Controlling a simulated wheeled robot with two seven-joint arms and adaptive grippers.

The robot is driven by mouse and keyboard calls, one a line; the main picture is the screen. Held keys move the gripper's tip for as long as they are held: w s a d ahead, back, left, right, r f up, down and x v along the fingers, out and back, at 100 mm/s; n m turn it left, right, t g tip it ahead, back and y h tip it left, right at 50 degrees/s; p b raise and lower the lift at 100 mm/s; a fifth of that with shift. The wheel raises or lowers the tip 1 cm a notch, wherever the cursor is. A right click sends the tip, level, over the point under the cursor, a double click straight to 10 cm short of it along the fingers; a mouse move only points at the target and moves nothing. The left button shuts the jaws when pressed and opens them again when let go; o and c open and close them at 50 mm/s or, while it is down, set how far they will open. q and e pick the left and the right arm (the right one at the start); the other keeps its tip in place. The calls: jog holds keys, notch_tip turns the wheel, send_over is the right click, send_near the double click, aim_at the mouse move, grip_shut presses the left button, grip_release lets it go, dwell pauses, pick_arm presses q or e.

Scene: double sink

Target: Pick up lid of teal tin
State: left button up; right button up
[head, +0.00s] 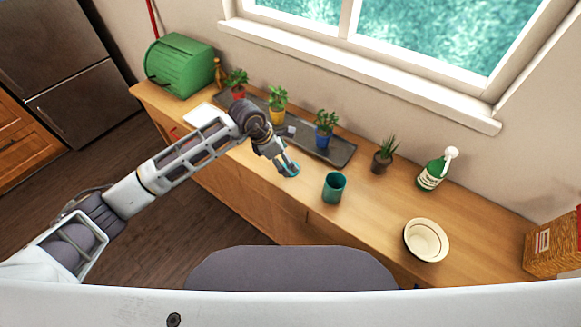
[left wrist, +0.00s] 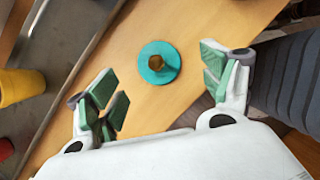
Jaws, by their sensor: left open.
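The lid (left wrist: 150,72) is a flat teal disc with a round brown knob. It lies on the wooden counter, and in the head view the lid (head: 291,170) shows partly behind my left gripper. The teal tin (head: 334,187) stands upright and open-topped on the counter, to the right of the lid. My left gripper (head: 287,168) is over the lid, with its fingers pointing down at it. In the left wrist view the left gripper (left wrist: 160,85) is open and empty, with the lid between and beyond its fingertips. My right gripper is in neither view.
Several potted plants stand behind, some on a dark tray (head: 341,154), including a blue pot (head: 323,139). A green bottle (head: 432,174) and a cream bowl (head: 426,240) stand at the right. A green bread box (head: 181,66) is at the far left. Counter in front of the tin is clear.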

pick_arm(q)
jog(key=shift+f, duration=0.1)
dwell(0.3)
jog(key=shift+p+x, duration=0.45)
jog(key=shift+x, duration=0.45)
jog(key=shift+w+d+f, duration=0.25)
jog(key=shift+f, duration=0.25)
jog(key=shift+w+d+f, duration=0.25)
jog(key=shift+d+f, duration=0.05)
jog(key=shift+f, duration=0.2)
jog(key=shift+d+f+p, duration=0.15)
jog(key=shift+f+p, duration=0.15)
jog(key=shift+f, duration=0.1)
jog(key=shift+c, duration=0.5)
jog(key=c, duration=0.7)
jog(key=shift+c, duration=0.3)
